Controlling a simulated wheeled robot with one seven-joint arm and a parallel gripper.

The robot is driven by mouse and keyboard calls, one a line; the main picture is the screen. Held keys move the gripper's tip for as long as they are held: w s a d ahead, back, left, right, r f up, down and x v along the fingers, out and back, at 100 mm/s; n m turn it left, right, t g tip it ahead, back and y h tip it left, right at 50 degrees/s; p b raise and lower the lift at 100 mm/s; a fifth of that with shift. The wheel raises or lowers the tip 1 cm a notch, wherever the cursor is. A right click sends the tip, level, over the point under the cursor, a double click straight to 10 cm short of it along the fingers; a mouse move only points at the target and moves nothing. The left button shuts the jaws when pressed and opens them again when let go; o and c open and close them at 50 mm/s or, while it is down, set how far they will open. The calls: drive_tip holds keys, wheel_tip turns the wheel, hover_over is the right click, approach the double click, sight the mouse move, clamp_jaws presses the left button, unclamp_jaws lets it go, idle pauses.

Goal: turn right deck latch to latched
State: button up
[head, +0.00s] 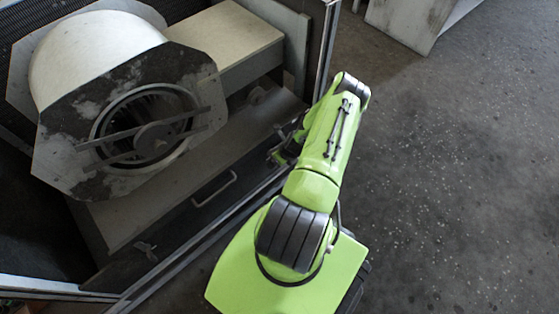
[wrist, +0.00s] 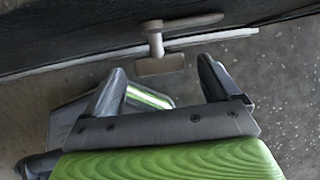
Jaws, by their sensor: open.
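The right deck latch (wrist: 156,42) shows in the wrist view as a grey piece with a crossbar, a short stem and a flat plate at its lower end. It sits at the edge of a dark panel. My gripper (wrist: 163,72) is open, its two fingers apart on either side of the latch's lower plate. The latch is just beyond the fingertips, and I cannot tell whether anything touches. In the head view my gripper (head: 283,150) is small and dark at the deck's right end, and my green arm hides much of that spot.
The blower housing (head: 100,65) with its round inlet stands behind the deck. A pull handle (head: 214,189) and another latch (head: 144,247) are on the deck front. A metal frame rail (head: 225,222) runs along the front. Open floor (head: 450,190) lies to the right.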

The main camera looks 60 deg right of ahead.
drive_tip(key=shift+w+f, duration=0.1)
drive_tip(key=shift+f, duration=0.1)
drive_tip(key=shift+c, duration=0.4)
drive_tip(key=c, duration=1.4)
drive_tip(key=shift+c, duration=0.2)
